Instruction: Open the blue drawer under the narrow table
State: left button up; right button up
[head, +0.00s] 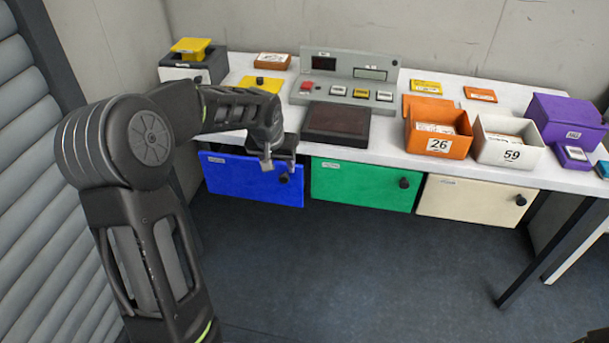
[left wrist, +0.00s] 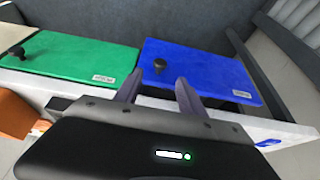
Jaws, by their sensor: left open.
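The blue drawer (head: 240,182) is the leftmost of three drawers under the narrow white table (head: 385,150). Its front looks closed, with a small black knob (head: 284,177) near its right edge. My left gripper (head: 279,165) is in front of the table edge, just above the knob. In the left wrist view the blue drawer (left wrist: 200,70) and its knob (left wrist: 160,66) lie beyond the spread fingertips (left wrist: 158,88). The gripper is open and empty, and the knob appears apart from both fingers. My right gripper is in neither view.
A green drawer (head: 355,184) and a cream drawer (head: 472,201) sit to the right. The tabletop holds a scanner console (head: 345,75), a dark pad (head: 337,122), an orange bin (head: 440,120) and a white bin (head: 508,140). The floor (head: 360,260) below the drawers is clear.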

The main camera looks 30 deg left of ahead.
aim_at(283, 177)
pick_arm(q)
jog(key=shift+f, duration=0.1)
jog(key=shift+x, duration=3.8)
jog(key=shift+c, duration=0.2)
grip_shut()
